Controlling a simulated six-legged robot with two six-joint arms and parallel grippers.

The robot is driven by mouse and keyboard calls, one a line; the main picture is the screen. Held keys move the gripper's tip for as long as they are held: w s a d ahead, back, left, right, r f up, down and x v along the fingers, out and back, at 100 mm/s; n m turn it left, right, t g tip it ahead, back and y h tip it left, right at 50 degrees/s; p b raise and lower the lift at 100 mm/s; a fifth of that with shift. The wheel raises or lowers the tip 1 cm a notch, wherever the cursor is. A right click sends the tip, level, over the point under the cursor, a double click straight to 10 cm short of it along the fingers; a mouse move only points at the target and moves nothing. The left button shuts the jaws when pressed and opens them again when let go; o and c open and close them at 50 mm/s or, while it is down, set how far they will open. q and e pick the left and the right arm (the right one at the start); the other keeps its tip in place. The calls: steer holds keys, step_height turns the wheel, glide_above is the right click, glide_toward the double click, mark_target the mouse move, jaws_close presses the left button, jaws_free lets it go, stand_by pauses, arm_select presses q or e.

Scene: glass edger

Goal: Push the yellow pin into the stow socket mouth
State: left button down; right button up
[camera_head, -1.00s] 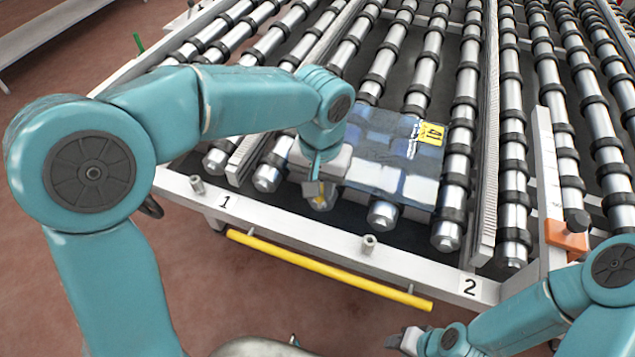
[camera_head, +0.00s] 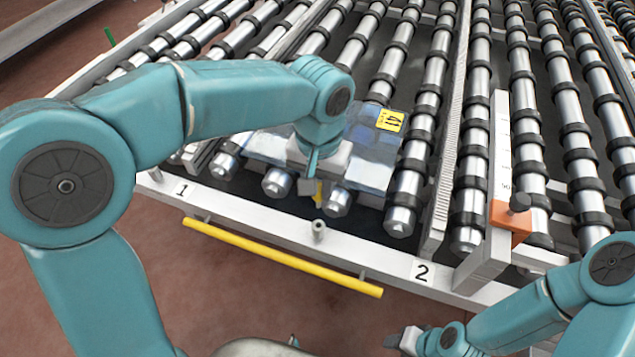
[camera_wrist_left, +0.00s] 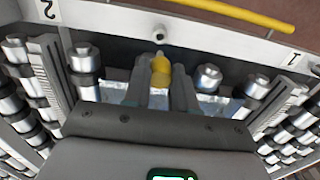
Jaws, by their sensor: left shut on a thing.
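My left gripper (camera_head: 313,188) is shut on the yellow pin (camera_head: 319,195), above the front ends of the rollers. In the left wrist view the pin (camera_wrist_left: 160,71) sits between the two fingers, with a pale tip pointing towards the front rail. A short grey hollow post (camera_head: 319,230) stands on the rail, likely the stow socket. It also shows in the left wrist view (camera_wrist_left: 158,33), just beyond the pin tip. Whether tip and post touch cannot be told. My right gripper (camera_head: 403,340) is at the bottom edge, its finger opening unclear.
The white front rail (camera_head: 250,215) bears the marks 1 and 2, with a yellow bar (camera_head: 280,257) along its front. A glass pane (camera_head: 372,150) with a yellow 41 label lies on the rollers under my left gripper. An orange block (camera_head: 508,222) on an upright scale stands at right.

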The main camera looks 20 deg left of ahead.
mark_target(319, 207)
arm_select(q)
steer(key=shift+f, duration=0.15)
stand_by(0.3)
steer(key=shift+f+b, duration=0.2)
steer(key=shift+b, duration=0.2)
step_height(319, 207, down, 5)
steer(key=b, duration=0.4)
steer(key=shift+f, duration=0.2)
stand_by(0.9)
steer(key=shift+f+b, duration=1.6)
steer(key=shift+f, duration=0.6)
